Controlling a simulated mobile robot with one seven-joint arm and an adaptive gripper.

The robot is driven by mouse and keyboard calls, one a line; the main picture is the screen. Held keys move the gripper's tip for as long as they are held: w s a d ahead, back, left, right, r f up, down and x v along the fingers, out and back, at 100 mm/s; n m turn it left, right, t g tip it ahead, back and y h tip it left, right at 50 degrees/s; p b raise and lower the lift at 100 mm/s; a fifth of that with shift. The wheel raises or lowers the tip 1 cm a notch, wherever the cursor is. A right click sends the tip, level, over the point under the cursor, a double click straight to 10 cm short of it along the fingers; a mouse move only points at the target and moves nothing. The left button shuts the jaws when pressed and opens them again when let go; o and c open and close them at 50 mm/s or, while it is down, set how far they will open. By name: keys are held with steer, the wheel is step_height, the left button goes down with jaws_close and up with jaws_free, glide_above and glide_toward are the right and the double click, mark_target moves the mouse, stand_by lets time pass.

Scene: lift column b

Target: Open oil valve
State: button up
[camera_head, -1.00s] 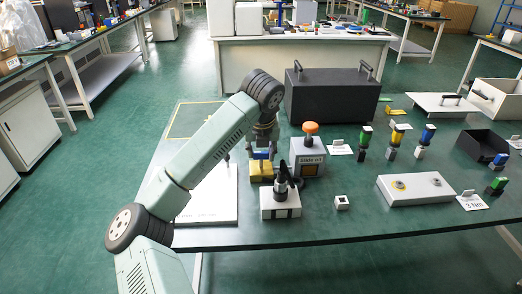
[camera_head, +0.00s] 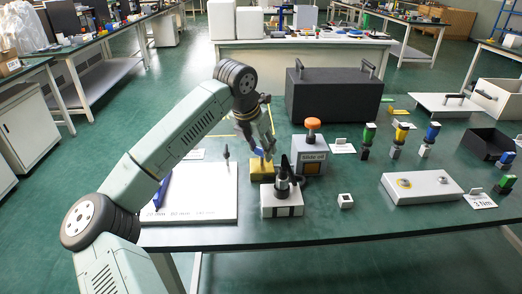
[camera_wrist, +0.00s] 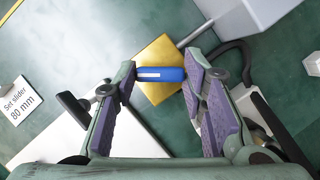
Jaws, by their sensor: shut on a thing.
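The oil valve is a yellow block (camera_head: 262,172) with a blue handle (camera_wrist: 160,74) on top. It stands on the table left of a grey box (camera_head: 310,157) with an orange knob. My gripper (camera_head: 264,152) is above the block, shut on the blue handle. In the wrist view the handle lies straight between my two fingertips. The yellow block (camera_wrist: 158,50) appears turned at an angle to the handle there. A grey pipe (camera_wrist: 194,35) runs from the block to the grey box. My gripper hides part of the valve in the head view.
A white board (camera_head: 205,205) with a blue slider lies to the left. A white box with a black fixture (camera_head: 282,203) stands close in front of the valve. A large dark box (camera_head: 333,97) is behind. Several coloured parts and a light panel (camera_head: 421,187) lie to the right.

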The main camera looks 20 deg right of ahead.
steer(key=m+g, duration=0.1)
steer(key=m, duration=0.1)
steer(key=m+g+p, duration=0.1)
steer(key=m, duration=0.2)
steer(key=shift+w+r+h, duration=0.2)
steer(key=shift+h, duration=0.2)
steer(key=m+g+p, duration=0.1)
steer(key=m, duration=0.1)
steer(key=m+g+p, duration=0.1)
steer(key=m, duration=0.2)
steer(key=shift+w+f+p, duration=0.1)
steer(key=shift+p, duration=0.2)
steer(key=shift+m, duration=0.3)
steer(key=o, duration=1.2)
steer(key=shift+c, duration=0.2)
steer(key=v, duration=1.2)
steer(key=shift+d, duration=0.15)
